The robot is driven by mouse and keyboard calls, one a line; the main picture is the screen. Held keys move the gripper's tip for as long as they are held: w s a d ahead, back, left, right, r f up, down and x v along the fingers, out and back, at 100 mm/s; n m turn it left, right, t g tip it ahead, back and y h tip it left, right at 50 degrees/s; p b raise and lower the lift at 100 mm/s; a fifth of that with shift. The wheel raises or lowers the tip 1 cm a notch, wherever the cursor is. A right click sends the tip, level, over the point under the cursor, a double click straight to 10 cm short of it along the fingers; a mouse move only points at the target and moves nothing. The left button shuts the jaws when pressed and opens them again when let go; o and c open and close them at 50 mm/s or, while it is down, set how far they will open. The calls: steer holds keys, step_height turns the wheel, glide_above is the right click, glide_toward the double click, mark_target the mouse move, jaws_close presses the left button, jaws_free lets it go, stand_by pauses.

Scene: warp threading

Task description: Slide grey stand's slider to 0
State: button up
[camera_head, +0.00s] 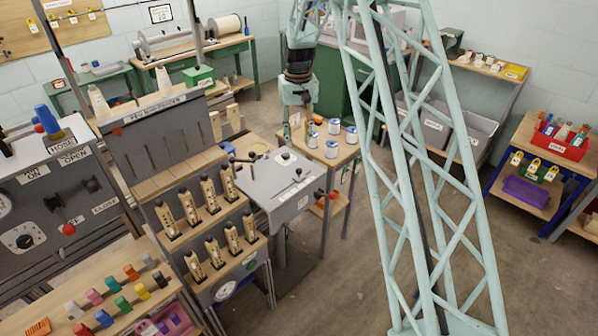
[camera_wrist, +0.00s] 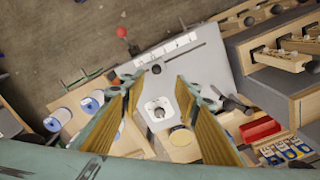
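The grey stand (camera_head: 268,183) has a flat grey top in the middle of the head view; it also fills the upper middle of the wrist view (camera_wrist: 200,55). A small dark knob (camera_wrist: 156,69) stands on its top near a row of white labels (camera_wrist: 166,49); I cannot read their marks or tell for sure that this is the slider. A lever with a red ball (camera_wrist: 122,32) sticks out at its side. My gripper (camera_wrist: 157,88) is open and empty, its two yellowish fingers apart above the stand's rear part. In the head view, my gripper (camera_head: 297,122) hangs behind the stand.
A white square plate with a round centre (camera_wrist: 159,112) shows between my fingers. White-and-blue spools (camera_head: 331,148) stand on a wooden table beside the stand. A rack of wooden pieces (camera_head: 205,195) is close on the other side. Open floor lies in front.

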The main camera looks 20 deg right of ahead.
glide_above(299, 169)
step_height(299, 169, down, 4)
steer(key=shift+w+f, duration=0.15)
steer(key=shift+w, duration=0.05)
steer(key=shift+f, duration=0.15)
steer(key=shift+f, duration=6.75)
steer(key=shift+c, duration=0.5)
jaws_close()
steer(key=shift+s, duration=0.1)
